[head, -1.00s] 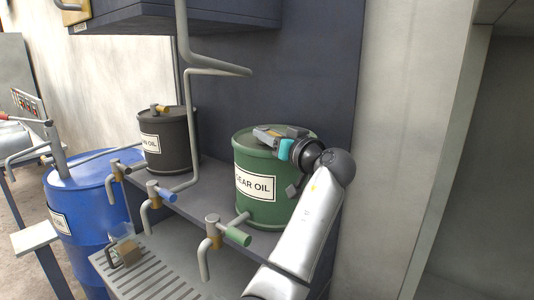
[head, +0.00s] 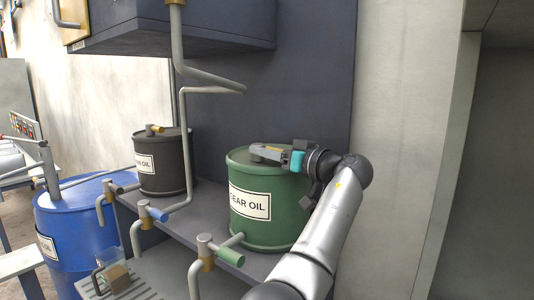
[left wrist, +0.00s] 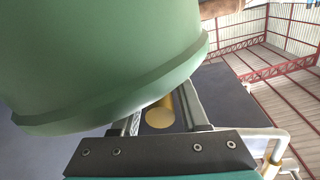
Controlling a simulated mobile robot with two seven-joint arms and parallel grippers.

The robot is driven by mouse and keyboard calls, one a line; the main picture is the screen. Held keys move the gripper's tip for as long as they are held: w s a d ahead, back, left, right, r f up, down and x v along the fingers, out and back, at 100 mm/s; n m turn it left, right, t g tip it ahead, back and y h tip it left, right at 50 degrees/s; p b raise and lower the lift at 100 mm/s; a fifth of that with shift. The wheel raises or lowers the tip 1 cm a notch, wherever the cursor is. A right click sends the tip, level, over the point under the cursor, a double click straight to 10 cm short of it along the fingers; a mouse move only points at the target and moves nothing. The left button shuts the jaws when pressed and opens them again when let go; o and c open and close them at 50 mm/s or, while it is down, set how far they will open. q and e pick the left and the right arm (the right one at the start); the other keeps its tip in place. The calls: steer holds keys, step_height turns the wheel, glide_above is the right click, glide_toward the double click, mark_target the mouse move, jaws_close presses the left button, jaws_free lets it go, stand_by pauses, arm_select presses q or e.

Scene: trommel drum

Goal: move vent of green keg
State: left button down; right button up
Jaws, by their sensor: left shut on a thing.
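The green keg (head: 262,222), labelled GEAR OIL, stands upright on the grey shelf. My left gripper (head: 263,151) lies over its lid from the right, with its fingers pointing left. In the left wrist view the keg (left wrist: 90,60) fills the upper left. A gold, round-ended vent (left wrist: 160,117) shows there between the two fingers of the gripper (left wrist: 162,112), which is shut on it. In the head view the fingers mostly hide the vent. My right gripper is in neither view.
A black keg (head: 163,172) with a gold vent stands left on the shelf. Taps with blue (head: 153,213) and green (head: 231,256) handles project in front. A bent grey pipe (head: 187,140) hangs between the kegs. A blue barrel (head: 75,235) stands at left.

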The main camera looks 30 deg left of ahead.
arm_select(q)
steer(key=c, duration=0.7)
jaws_free()
steer(key=shift+o, duration=0.2)
steer(key=v, duration=0.7)
steer(key=shift+d, duration=0.2)
